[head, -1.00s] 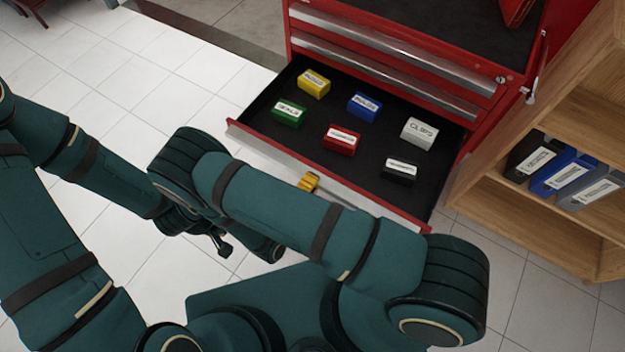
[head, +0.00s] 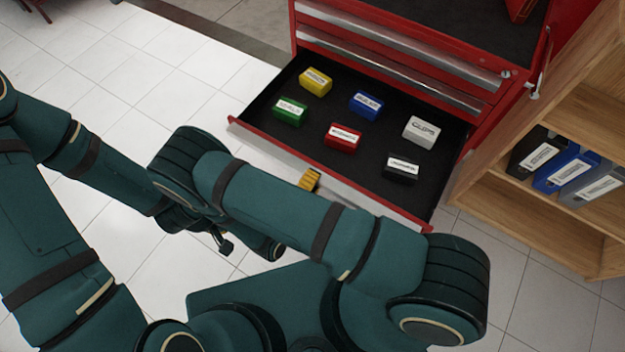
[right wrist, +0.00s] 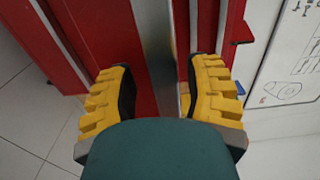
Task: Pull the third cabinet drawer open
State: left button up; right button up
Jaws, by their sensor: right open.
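The red cabinet (head: 297,30) has its third drawer from the top (head: 270,148) pulled well out, showing a black lined floor. The drawer's pale metal handle strip runs along its front edge. My right gripper (head: 310,180) shows as a yellow fingertip at the drawer front, mostly hidden behind my forearm. In the right wrist view my right gripper (right wrist: 160,88) has its two yellow fingers spread apart, with red panel and a silver strip (right wrist: 153,45) beyond and between them. Contact with the handle cannot be told. My left gripper cannot be made out.
Yellow (head: 315,81), green (head: 290,110), blue (head: 365,106), red (head: 343,137), grey (head: 421,131) and black (head: 401,168) labelled boxes stand in the drawer. The upper two drawers are shut. A wooden shelf (head: 500,195) with binders stands close right. Tiled floor is clear at left.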

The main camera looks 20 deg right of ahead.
jog(key=shift+r, duration=0.15)
notch_tip(320, 180, up, 10)
jog(key=shift+f, duration=0.1)
dwell(0.4)
